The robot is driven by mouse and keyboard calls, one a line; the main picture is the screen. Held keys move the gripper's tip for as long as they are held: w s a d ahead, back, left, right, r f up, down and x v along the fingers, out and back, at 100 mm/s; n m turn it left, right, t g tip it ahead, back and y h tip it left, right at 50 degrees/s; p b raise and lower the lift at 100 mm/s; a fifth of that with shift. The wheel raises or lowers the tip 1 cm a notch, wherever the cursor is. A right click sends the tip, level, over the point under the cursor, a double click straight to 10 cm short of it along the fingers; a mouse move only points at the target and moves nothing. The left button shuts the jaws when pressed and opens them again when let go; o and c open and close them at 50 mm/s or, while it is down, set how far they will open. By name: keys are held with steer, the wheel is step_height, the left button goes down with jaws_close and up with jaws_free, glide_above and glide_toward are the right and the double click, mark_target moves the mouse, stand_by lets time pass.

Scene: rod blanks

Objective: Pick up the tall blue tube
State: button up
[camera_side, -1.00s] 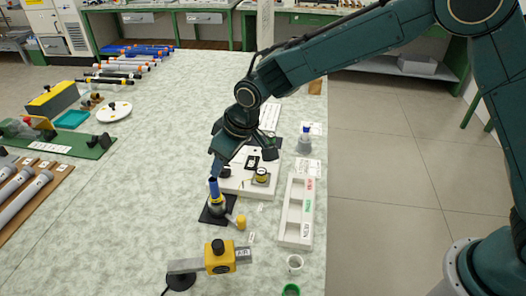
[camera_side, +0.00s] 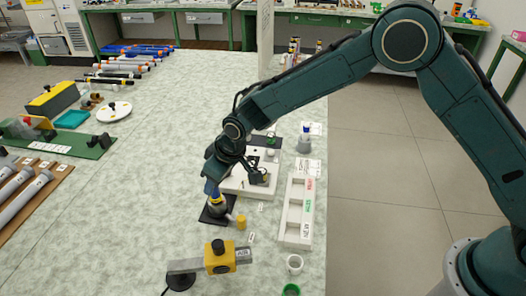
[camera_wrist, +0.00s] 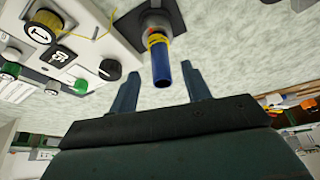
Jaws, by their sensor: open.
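The tall blue tube (camera_wrist: 162,68) has a yellow band at its lower part. It stands upright in a grey holder on a black square mat (camera_wrist: 178,12); the side view also shows this mat (camera_side: 206,218). My gripper (camera_wrist: 160,71) is open, with one finger on each side of the tube's upper end. Gaps show between the tube and both fingers in the wrist view. In the side view my gripper (camera_side: 212,188) is over the holder and hides most of the tube.
A white device with knobs (camera_side: 240,182) stands just behind the holder. A white labelled tray (camera_side: 297,212) is to the right, and a yellow-and-grey fixture (camera_side: 219,258) is in front. A small yellow piece (camera_side: 241,222) lies beside the holder.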

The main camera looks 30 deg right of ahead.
steer(key=shift+f, duration=0.1)
steer(key=shift+x, duration=2.6)
jaws_close()
steer(key=shift+r, duration=0.2)
step_height(320, 180, up, 20)
steer(key=shift+f, duration=0.2)
